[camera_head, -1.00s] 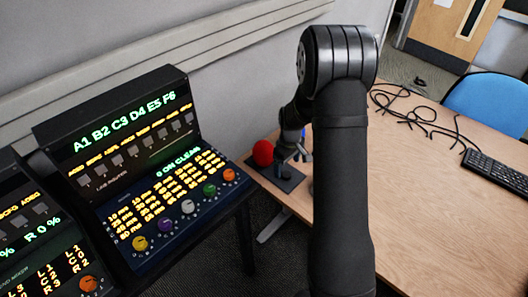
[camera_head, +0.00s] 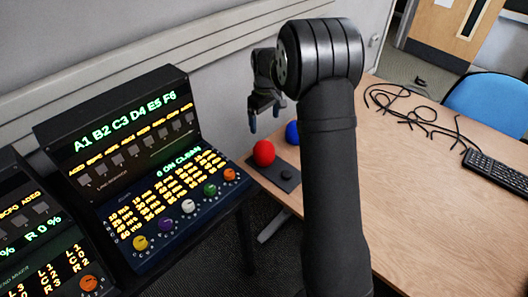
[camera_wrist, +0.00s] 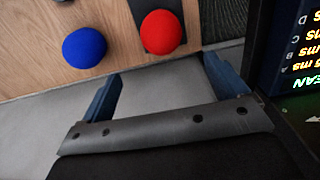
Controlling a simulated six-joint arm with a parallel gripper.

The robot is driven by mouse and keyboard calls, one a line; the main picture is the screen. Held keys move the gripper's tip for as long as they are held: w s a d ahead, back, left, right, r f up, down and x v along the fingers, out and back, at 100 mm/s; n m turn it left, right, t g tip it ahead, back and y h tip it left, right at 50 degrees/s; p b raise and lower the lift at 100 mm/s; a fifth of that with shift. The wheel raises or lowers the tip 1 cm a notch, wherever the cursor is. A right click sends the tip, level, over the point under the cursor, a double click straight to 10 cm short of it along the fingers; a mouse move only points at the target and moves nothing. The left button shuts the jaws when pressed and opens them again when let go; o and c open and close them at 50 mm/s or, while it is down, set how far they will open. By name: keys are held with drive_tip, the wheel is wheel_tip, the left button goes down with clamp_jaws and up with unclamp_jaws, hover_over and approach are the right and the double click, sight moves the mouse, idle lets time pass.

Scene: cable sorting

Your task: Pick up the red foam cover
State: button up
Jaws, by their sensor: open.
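The red foam cover (camera_head: 263,153) is a round red ball shape at the far end of a dark pad (camera_head: 285,176) on the table's left edge. It also shows at the top of the wrist view (camera_wrist: 161,32). My gripper (camera_head: 264,120) is above the red cover, apart from it, with its fingers pointing down. In the wrist view my gripper (camera_wrist: 160,88) is open, with nothing between its two blue fingers.
A blue foam cover (camera_head: 292,132) lies beside the pad. A small dark knob (camera_head: 287,173) sits on the pad. A console (camera_head: 150,170) with lit panels stands at left. Black cables (camera_head: 425,115) and a keyboard (camera_head: 497,172) lie on the table (camera_head: 430,210) at right.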

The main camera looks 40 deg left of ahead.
sight(264, 152)
wheel_tip(264, 152, down, 17)
drive_tip(key=shift+a+r, duration=0.1)
drive_tip(key=shift+a, duration=0.05)
drive_tip(key=c, duration=1)
drive_tip(key=shift+c, duration=0.2)
drive_tip(key=shift+r, duration=0.1)
